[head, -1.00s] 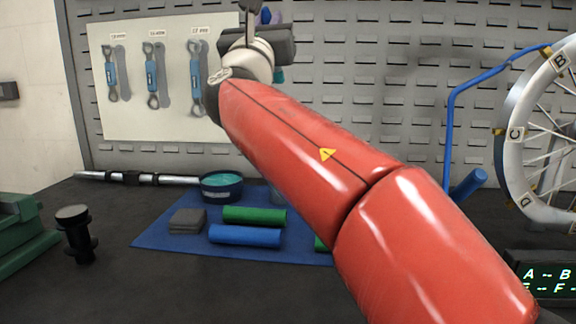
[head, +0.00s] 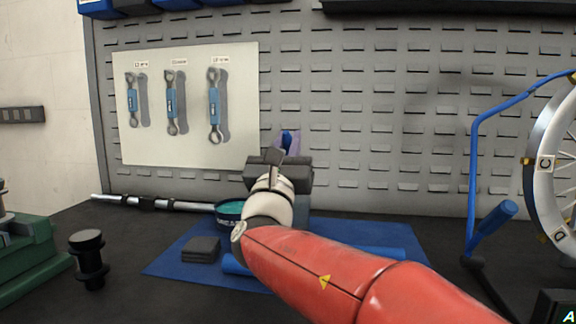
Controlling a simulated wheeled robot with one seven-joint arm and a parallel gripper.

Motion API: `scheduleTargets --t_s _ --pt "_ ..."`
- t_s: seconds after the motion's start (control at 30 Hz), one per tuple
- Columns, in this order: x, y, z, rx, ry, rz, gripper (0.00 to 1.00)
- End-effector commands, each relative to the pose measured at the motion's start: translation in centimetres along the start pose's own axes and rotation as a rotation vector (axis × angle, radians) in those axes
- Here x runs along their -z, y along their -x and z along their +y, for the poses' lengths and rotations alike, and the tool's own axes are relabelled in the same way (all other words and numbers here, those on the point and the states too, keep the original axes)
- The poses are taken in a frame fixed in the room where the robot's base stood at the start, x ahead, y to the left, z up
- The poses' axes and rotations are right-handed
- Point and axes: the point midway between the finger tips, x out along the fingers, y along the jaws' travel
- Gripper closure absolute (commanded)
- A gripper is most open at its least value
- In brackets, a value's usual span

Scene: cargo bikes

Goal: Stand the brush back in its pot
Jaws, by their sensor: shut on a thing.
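My gripper (head: 281,165) is seen from behind over the back of the blue mat, its dark body hiding most of the fingers. A blue tip, the top of the brush (head: 287,138), shows above it between purple finger parts. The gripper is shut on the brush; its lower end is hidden. A dark round tin of teal grease (head: 229,213) stands just left of my wrist, partly covered by it. A greyish shape behind the gripper's right side may be a pot, but I cannot tell. Whether the brush touches anything is hidden.
Grey pads (head: 202,249) and a blue roll (head: 385,252) lie on the blue mat (head: 165,262). A silver-and-black bar (head: 150,202) lies behind. A black spool (head: 89,258) stands left. A blue-handled stand (head: 490,228) and wheel (head: 545,170) are right. A pegboard (head: 400,120) closes the back.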

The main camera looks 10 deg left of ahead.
Motion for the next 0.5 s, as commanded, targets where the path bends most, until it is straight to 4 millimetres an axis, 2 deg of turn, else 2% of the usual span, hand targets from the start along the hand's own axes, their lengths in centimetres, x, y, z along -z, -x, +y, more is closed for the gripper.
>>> scheduleTargets --t_s 0.23,0.5 --pt "3.0 2.0 0.1 -0.001 0.002 0.001 1.0" --pt "3.2 2.1 0.1 0.0 0.0 0.0 1.0"
